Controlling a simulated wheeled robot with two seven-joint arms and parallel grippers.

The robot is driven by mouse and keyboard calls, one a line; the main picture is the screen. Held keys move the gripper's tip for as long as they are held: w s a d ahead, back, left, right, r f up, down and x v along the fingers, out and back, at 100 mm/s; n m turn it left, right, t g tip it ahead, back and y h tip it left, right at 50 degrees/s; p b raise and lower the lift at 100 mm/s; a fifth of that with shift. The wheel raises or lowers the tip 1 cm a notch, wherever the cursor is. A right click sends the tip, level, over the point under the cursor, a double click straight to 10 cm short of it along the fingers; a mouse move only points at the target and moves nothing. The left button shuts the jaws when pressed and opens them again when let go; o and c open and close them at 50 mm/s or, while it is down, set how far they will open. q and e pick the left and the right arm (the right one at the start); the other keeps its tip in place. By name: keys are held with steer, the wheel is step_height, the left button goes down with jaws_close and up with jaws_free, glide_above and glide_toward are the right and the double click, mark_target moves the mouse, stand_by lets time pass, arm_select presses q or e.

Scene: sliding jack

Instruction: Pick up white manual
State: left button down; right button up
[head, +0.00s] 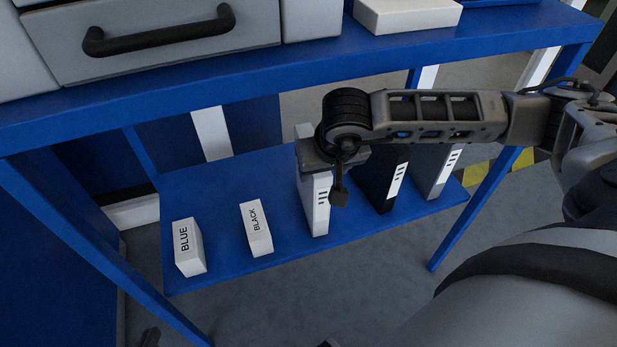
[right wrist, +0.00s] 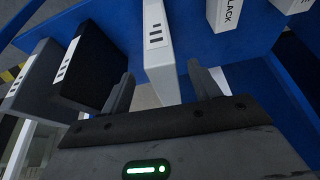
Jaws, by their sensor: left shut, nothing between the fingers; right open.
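The white manual (head: 318,212) stands upright on the blue lower shelf (head: 280,255), with dark marks on its spine. My right gripper (head: 338,185) is open at its upper part. In the right wrist view, the near end of the white manual (right wrist: 160,60) lies between the two spread fingers of my right gripper (right wrist: 160,90). I cannot tell whether either finger touches it.
A black manual (head: 380,185) and a grey manual (head: 433,170) stand close on the right. White boxes labelled BLUE (head: 189,248) and BLACK (head: 256,230) stand on the left. The blue upper shelf (head: 300,72) runs above, and a blue leg (head: 470,205) stands at right.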

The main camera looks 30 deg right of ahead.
steer(key=w, duration=0.2)
steer(key=w+d, duration=0.1)
steer(key=w, duration=0.1)
steer(key=w+d, duration=0.1)
steer(key=w, duration=0.1)
steer(key=shift+w, duration=0.4)
arm_select(q)
steer(key=shift+w+d+f+b, duration=0.15)
steer(key=shift+f+b, duration=0.15)
steer(key=shift+f, duration=0.2)
steer(key=shift+s+d+f+b, duration=0.15)
steer(key=shift+f+b, duration=0.1)
steer(key=shift+f, duration=0.2)
arm_select(e)
steer(key=x, duration=0.5)
steer(key=shift+f, duration=0.1)
arm_select(q)
steer(key=shift+w, duration=0.15)
steer(key=shift+a+f+b, duration=0.1)
steer(key=shift+f+b, duration=0.1)
steer(key=shift+b, duration=0.1)
arm_select(e)
steer(key=shift+f, duration=0.2)
jaws_close()
